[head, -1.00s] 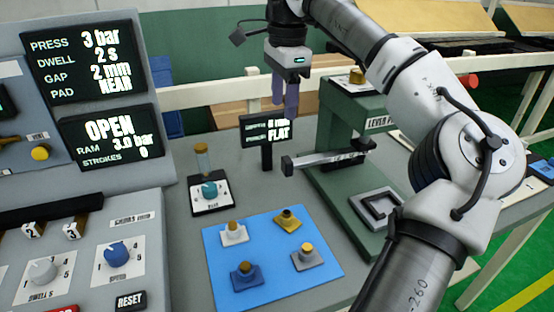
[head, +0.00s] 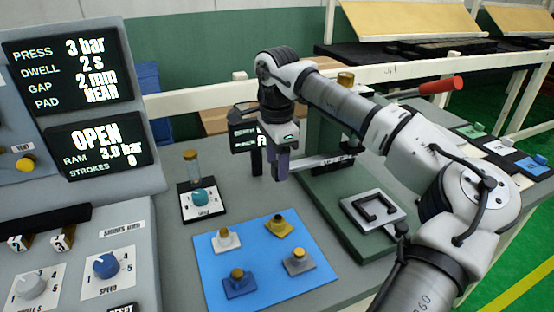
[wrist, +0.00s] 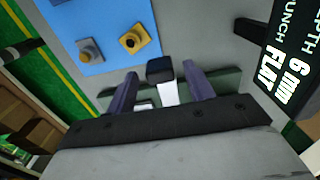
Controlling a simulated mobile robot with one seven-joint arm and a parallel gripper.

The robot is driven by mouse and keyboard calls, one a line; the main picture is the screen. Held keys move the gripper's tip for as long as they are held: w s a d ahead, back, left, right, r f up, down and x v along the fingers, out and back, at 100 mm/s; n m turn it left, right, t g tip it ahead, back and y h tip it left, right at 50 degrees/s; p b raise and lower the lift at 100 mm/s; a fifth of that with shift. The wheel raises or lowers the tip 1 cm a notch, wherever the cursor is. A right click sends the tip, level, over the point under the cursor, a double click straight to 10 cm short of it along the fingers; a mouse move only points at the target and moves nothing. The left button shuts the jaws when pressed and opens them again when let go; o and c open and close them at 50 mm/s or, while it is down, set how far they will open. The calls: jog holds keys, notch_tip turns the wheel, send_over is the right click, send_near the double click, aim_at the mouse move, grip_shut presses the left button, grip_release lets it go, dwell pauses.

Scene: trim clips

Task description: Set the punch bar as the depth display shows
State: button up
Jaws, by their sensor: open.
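The punch bar (head: 322,162) is a grey bar that sticks out leftward from the green lever press (head: 345,215). In the wrist view its dark end block (wrist: 160,70) and pale shaft (wrist: 168,93) appear between my fingers; I cannot tell whether they touch it. My gripper (head: 281,172) is open, pointing down at the bar's left end, which it hides in the head view. The depth display (head: 243,138) is partly hidden behind my gripper; in the wrist view the display (wrist: 285,65) reads depth 6 mm, punch FLAT.
A blue mat (head: 212,285) with several small knobbed blocks lies in front. The control panel (head: 75,75) is at left. The press's red-handled lever (head: 440,87) reaches right, behind my arm.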

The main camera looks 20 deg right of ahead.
aim_at(310, 161)
jog(key=shift+f, duration=0.3)
grip_shut()
jog(key=d+p, duration=0.1)
jog(key=d, duration=0.7)
jog(key=shift+w+d+p, duration=0.15)
jog(key=shift+d+p, duration=0.05)
jog(key=shift+p, duration=0.1)
grip_release()
jog(key=shift+d, duration=0.15)
